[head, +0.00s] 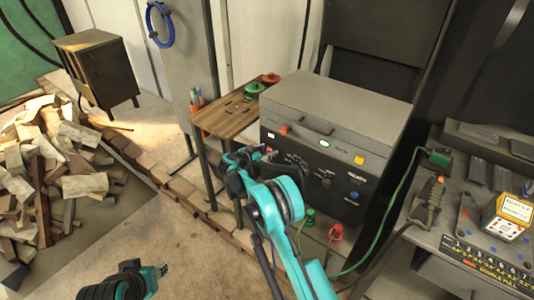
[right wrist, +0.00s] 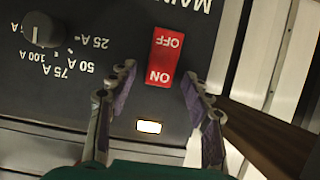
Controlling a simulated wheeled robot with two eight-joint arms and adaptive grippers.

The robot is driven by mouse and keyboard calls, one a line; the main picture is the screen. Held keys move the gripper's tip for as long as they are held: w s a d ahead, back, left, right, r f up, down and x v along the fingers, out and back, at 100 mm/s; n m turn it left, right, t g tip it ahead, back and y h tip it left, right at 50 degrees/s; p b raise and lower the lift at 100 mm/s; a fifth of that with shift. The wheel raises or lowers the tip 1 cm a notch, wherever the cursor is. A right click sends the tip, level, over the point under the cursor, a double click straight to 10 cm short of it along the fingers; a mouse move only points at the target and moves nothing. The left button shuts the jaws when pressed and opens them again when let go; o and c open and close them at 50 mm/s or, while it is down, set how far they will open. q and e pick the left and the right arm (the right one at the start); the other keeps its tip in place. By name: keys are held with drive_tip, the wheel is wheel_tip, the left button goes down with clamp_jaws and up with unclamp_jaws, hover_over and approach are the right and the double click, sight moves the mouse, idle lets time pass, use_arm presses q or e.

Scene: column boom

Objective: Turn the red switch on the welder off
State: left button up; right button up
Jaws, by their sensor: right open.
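The welder (head: 375,185) is a grey box with a dark front panel of knobs, lights and buttons. Its red rocker switch (right wrist: 165,57) shows clearly in the right wrist view, upside down, with OFF at the top and ON at the bottom. I cannot tell which end is pressed in. My right gripper (head: 262,157) is at the panel's left part and mostly hides the switch in the head view. In the right wrist view its two fingers are spread, one either side of the switch's ON end, with nothing between them. My left gripper (head: 164,270) is low at the left, far from the welder.
A lit lamp (right wrist: 148,126) and a dial knob (right wrist: 42,30) are near the switch. A wooden side table (head: 228,118) adjoins the welder's left. A workbench (head: 425,240) with a green cable stands at right. Bricks and a wood pile (head: 60,170) lie left; floor between is clear.

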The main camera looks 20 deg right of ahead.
clamp_jaws()
drive_tip(key=shift+a+f+b, duration=0.1)
drive_tip(key=shift+f+b, duration=0.2)
drive_tip(key=shift+b, duration=0.2)
drive_tip(key=shift+s+a+f+t+h, duration=0.1)
drive_tip(key=shift+s+t+h, duration=0.05)
drive_tip(key=shift+t+h, duration=0.4)
drive_tip(key=shift+s+a+f+t+h, duration=0.1)
drive_tip(key=shift+a+t+h, duration=0.05)
drive_tip(key=shift+t+h, duration=0.75)
drive_tip(key=shift+g, duration=0.25)
unclamp_jaws()
drive_tip(key=shift+a, duration=0.1)
drive_tip(key=v, duration=1.2)
